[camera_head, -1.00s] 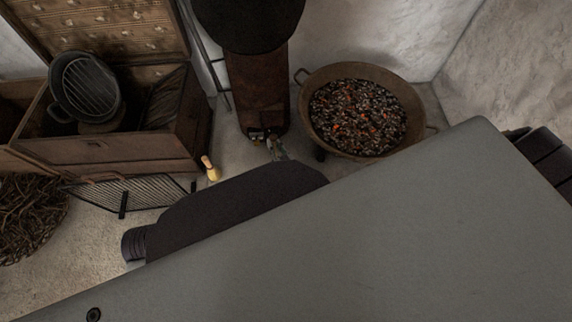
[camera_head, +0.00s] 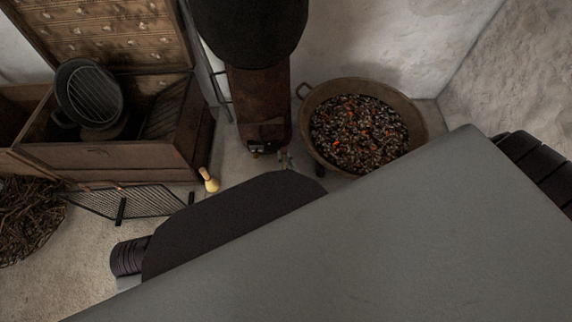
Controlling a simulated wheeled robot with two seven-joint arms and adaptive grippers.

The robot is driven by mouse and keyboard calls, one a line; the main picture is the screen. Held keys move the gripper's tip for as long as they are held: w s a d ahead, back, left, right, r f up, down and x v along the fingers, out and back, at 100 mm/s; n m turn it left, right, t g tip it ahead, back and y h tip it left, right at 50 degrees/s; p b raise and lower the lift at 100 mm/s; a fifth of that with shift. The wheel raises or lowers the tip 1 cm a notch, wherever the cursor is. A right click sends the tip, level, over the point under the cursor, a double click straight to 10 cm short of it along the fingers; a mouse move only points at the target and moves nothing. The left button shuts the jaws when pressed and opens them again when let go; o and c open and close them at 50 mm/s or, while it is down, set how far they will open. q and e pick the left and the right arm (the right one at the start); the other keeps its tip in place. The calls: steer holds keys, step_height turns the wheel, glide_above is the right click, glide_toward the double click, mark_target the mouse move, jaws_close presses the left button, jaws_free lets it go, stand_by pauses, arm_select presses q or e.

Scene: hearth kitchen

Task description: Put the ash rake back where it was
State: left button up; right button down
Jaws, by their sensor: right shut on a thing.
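I cannot pick out the ash rake for certain. My big grey arm link covers the lower right and middle of the view and hides the floor there. My left gripper is not in view.
A wide fire bowl (camera_head: 419,125) of coals stands right of the stove. An open wooden chest (camera_head: 125,158) holding a dark pot (camera_head: 74,75) is at left. A metal grate (camera_head: 140,203), a small wooden-handled brush (camera_head: 209,181) and a twig pile (camera_head: 25,215) are near it.

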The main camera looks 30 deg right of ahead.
mark_target(284, 164)
steer(key=shift+d+r+h, duration=0.15)
steer(key=shift+d+r, duration=0.1)
steer(key=shift+r, duration=0.3)
steer(key=shift+d+r+h, duration=0.15)
steer(key=shift+d+r, duration=0.1)
steer(key=shift+r, duration=0.25)
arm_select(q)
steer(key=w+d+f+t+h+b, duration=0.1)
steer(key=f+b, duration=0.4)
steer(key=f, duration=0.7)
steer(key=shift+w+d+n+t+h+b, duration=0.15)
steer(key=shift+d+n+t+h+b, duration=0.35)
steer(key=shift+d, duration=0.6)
arm_select(e)
step_height(284, 164, down, 6)
